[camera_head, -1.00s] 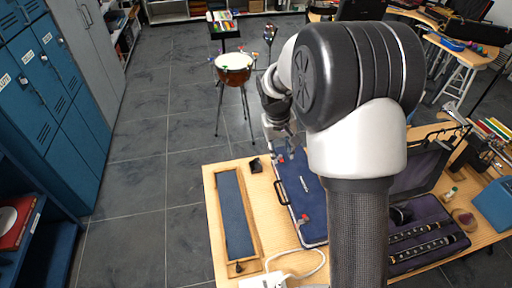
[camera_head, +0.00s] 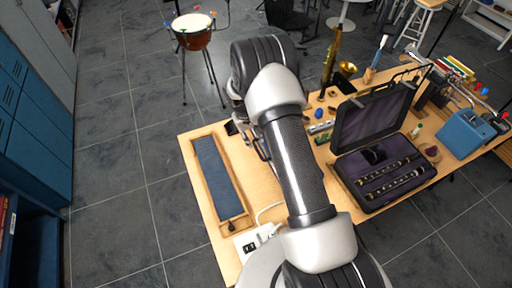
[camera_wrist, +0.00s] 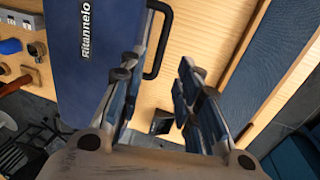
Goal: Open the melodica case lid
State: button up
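The melodica case (camera_wrist: 95,50) is a dark blue case with a white "Ritannelo" label. It fills the upper left of the wrist view and its lid looks closed. Its black carry handle (camera_wrist: 158,40) sticks out from its right edge. My gripper (camera_wrist: 162,62) is open and empty, with its fingers spread just below and beside the handle; I cannot tell whether they touch the case. In the head view my arm hides nearly all of the case and most of the gripper. The case's latches are not clear in either current view.
A long wooden tray with blue lining (camera_head: 195,158) lies on the table left of my arm. A small black object (camera_wrist: 160,122) is near the corner. A white power strip (camera_head: 246,246) lies at the front. An open clarinet case (camera_head: 345,150) stands to the right.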

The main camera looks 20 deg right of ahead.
aim_at(257, 149)
jog(key=f, duration=0.3)
jog(key=d+f, duration=0.1)
jog(key=f, duration=0.3)
jog(key=shift+d+b, duration=0.15)
jog(key=shift+b, duration=0.2)
jog(key=shift+c, duration=0.5)
jog(key=shift+r, duration=0.1)
grip_shut()
